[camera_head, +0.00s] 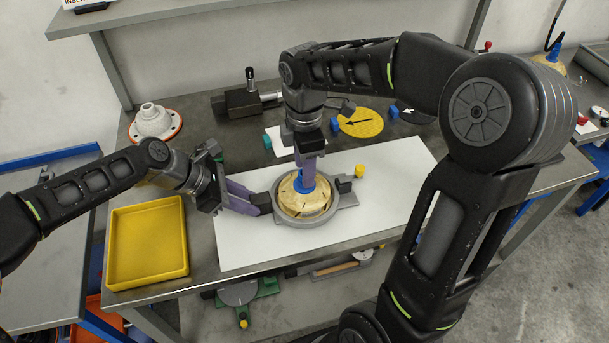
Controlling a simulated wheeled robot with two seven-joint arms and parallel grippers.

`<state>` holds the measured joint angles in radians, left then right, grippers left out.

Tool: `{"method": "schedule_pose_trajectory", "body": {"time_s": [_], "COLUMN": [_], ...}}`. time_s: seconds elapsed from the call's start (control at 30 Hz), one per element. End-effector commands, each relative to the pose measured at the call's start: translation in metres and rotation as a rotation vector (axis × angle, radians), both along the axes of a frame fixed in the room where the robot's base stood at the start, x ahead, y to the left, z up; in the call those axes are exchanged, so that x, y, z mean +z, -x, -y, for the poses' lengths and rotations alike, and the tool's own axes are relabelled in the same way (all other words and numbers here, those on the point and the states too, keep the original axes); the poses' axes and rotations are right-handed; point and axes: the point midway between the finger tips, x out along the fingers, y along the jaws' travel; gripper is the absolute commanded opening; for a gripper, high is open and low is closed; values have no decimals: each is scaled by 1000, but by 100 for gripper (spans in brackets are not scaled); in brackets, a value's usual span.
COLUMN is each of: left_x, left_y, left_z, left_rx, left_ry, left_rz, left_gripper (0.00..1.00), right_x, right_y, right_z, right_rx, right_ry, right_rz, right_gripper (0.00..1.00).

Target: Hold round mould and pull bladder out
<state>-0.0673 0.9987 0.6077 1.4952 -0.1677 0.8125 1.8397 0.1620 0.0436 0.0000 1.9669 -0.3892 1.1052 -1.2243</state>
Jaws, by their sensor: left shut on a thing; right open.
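The round mould (333,212) is a grey ring with side tabs, lying on the white sheet. The tan bladder (303,206) sits inside it, with a blue fitting (299,188) at its top. My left gripper (258,203) comes in from the left and is shut on the mould's left side. My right gripper (307,182) points straight down over the middle of the bladder. Its purple fingers are open, right at the blue fitting and partly hiding it. I cannot tell whether they touch it.
A yellow tray (148,282) is at the left of the table. A white cone on an orange-rimmed base (155,122) stands at the back left. A yellow disc (361,123) and a dark vice-like tool (243,103) are behind. The white sheet (390,200) is clear at right.

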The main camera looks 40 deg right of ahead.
Motion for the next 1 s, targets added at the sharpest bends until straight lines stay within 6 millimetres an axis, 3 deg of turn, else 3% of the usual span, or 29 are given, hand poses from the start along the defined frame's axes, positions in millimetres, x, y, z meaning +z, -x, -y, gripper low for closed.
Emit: {"method": "schedule_pose_trajectory", "body": {"time_s": [0.3,0.67,1.0], "left_x": [0,0,0], "left_y": [0,0,0], "left_z": [0,0,0], "left_rx": [0,0,0], "left_ry": [1,0,0], "left_rz": [0,0,0], "left_gripper": [0,0,0], "right_x": [-29,-31,-31], "right_y": [0,0,0], "right_z": [0,0,0], "right_rx": [1,1,1], "right_ry": [1,0,0], "right_rz": [0,1,1], "right_gripper": [44,44,17]}}
